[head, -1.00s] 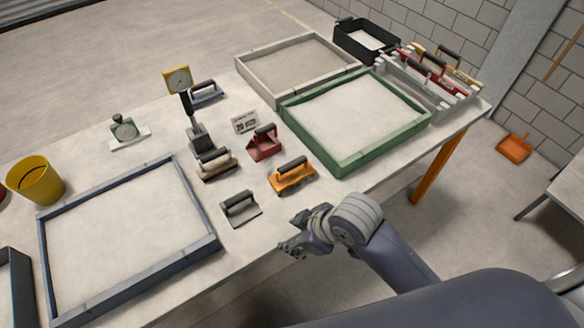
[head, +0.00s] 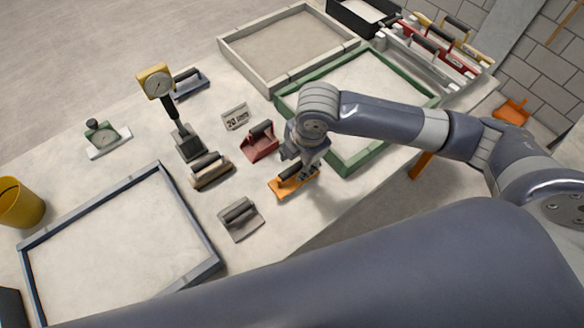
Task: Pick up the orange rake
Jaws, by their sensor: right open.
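The orange rake (head: 281,187) lies flat on the table, with a dark handle on top. My right gripper (head: 304,172) is open above the rake, pointing down close to its handle. The gripper and wrist hide the right part of the rake, so I cannot tell whether the fingers touch the handle. My left gripper is not in view.
A red tool (head: 260,143) lies just behind the rake and a grey tool (head: 240,218) lies front left. A green-framed sandbed (head: 362,165) is close on the right. A yellow dial gauge (head: 156,82) stands further left.

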